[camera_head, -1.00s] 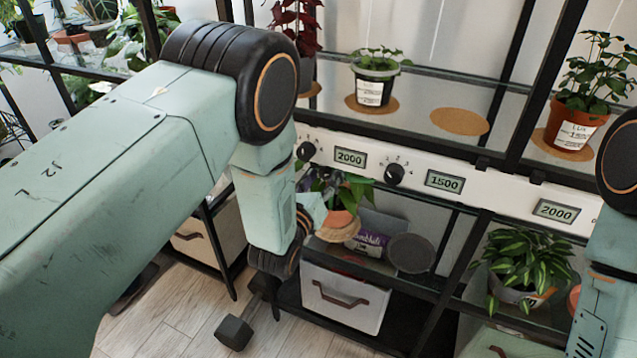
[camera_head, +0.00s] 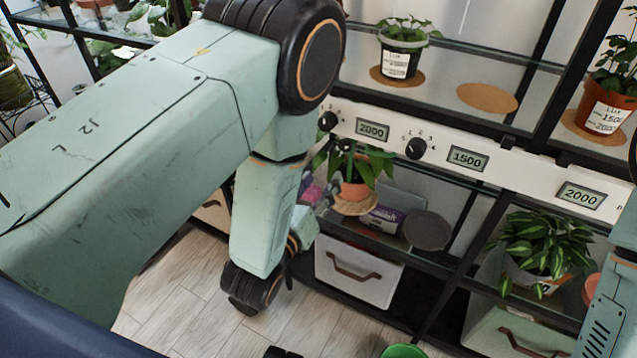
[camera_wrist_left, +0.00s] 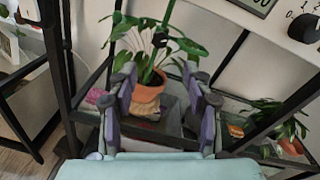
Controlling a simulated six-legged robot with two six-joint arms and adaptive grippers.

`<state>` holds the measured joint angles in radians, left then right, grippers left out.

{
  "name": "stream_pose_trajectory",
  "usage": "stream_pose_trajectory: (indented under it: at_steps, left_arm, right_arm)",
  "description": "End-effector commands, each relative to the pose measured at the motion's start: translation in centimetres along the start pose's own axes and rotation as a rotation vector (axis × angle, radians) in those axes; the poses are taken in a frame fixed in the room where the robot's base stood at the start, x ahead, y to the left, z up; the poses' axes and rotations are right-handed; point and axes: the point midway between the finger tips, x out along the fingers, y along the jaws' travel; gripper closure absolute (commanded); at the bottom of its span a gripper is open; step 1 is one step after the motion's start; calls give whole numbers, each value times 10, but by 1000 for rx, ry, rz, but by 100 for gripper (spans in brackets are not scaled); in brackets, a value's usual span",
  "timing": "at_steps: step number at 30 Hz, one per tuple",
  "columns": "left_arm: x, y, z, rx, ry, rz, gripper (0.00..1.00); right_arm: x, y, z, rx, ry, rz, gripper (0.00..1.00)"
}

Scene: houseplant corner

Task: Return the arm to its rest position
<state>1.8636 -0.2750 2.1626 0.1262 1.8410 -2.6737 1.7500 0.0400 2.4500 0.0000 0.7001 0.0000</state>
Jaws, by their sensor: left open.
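My left arm (camera_head: 120,170) reaches across the head view from the left, its elbow bent and its forearm hanging down in front of the shelf. My left gripper (camera_head: 318,197) is partly hidden behind the forearm. In the left wrist view the gripper (camera_wrist_left: 162,95) is open, its two purple-grey fingers apart. A leafy plant in a terracotta pot (camera_wrist_left: 149,92) shows between and beyond the fingers; contact cannot be told.
The shelf rack carries a white control strip (camera_head: 530,178) with displays and knobs. Potted plants stand above, including a dark pot (camera_head: 399,61), and a striped-leaf plant (camera_head: 545,250) stands lower right. A white bin (camera_head: 357,274) is below. Wood floor (camera_head: 185,300) is open at lower left.

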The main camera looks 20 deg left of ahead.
Motion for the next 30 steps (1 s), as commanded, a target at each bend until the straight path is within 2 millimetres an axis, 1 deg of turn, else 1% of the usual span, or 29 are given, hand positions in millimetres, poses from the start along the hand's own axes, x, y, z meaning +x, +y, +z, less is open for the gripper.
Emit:
stream_pose_trajectory:
  at_steps: [10,14,17,23,26,30]
  left_arm:
    - [0,0,0,-6,0,0,50]
    - [0,1,-2,-104,11,6,50]
    - [0,6,-13,-278,55,35,50]
    - [-12,21,-46,-695,176,167,50]
    - [-23,31,-62,-902,224,268,50]
    - [-44,47,-86,-1188,262,447,50]
  right_arm:
    - [0,0,0,0,0,0,60]
    - [0,0,0,0,0,0,60]
    - [0,0,0,0,0,0,60]
    - [0,0,0,0,0,0,60]
    - [0,0,0,0,0,0,60]
    - [-1,0,0,0,0,0,60]
